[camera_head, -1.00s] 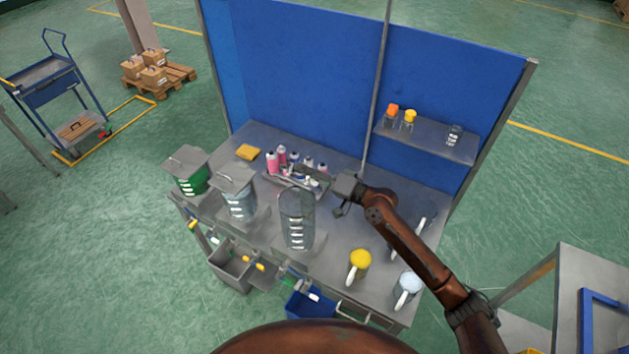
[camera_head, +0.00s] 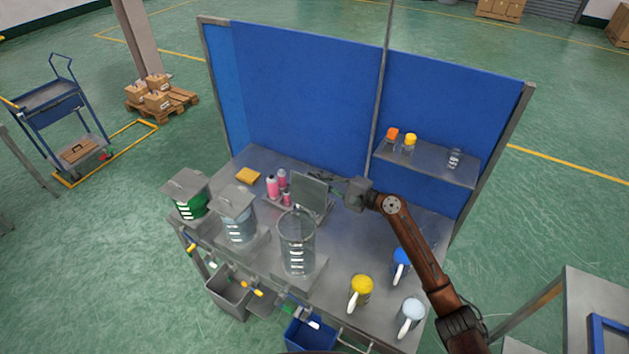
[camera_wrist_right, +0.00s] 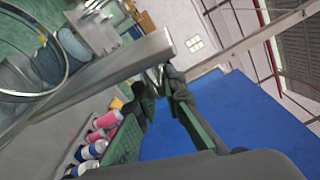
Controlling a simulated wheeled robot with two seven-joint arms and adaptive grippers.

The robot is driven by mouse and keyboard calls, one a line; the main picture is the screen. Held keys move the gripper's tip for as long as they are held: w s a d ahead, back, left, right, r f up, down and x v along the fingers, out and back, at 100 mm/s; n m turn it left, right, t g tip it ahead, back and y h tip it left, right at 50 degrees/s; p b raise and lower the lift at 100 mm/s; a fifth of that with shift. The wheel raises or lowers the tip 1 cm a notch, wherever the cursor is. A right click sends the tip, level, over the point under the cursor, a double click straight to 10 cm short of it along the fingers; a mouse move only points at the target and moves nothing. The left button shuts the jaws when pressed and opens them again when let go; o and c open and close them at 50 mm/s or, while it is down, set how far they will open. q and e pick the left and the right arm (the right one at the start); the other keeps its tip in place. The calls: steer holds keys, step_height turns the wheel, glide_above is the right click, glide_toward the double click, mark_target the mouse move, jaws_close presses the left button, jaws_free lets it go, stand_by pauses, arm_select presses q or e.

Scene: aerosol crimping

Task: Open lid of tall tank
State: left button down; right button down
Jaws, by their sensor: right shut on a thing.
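The tall tank (camera_head: 297,248) is a clear cylinder with white marks, standing near the front of the workbench. Its top is open and its round rim also shows in the wrist view (camera_wrist_right: 66,52). The grey square lid (camera_head: 309,192) stands steeply raised behind the rim, its flat face towards the head camera. My right gripper (camera_head: 340,184) is at the lid's right edge, shut on the lid. In the wrist view the lid (camera_wrist_right: 95,82) is seen nearly edge-on, reaching the green-padded fingers (camera_wrist_right: 163,85). My left gripper is not in view.
Two lidded tanks, one green (camera_head: 190,200) and one pale blue (camera_head: 238,218), stand left of the tall tank. Pink bottles (camera_head: 273,187) are behind the lid. Yellow (camera_head: 361,287), blue (camera_head: 402,260) and white (camera_head: 411,311) jugs stand to the right. A shelf (camera_head: 430,162) is at the back.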

steer(key=shift+w+d+f+m, duration=0.1)
steer(key=shift+w+m, duration=0.1)
steer(key=shift+m, duration=0.1)
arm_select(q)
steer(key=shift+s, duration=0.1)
arm_select(e)
steer(key=c, duration=2.1)
jaws_free()
steer(key=shift+o, duration=0.3)
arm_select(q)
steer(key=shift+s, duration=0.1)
arm_select(e)
steer(key=v, duration=1.2)
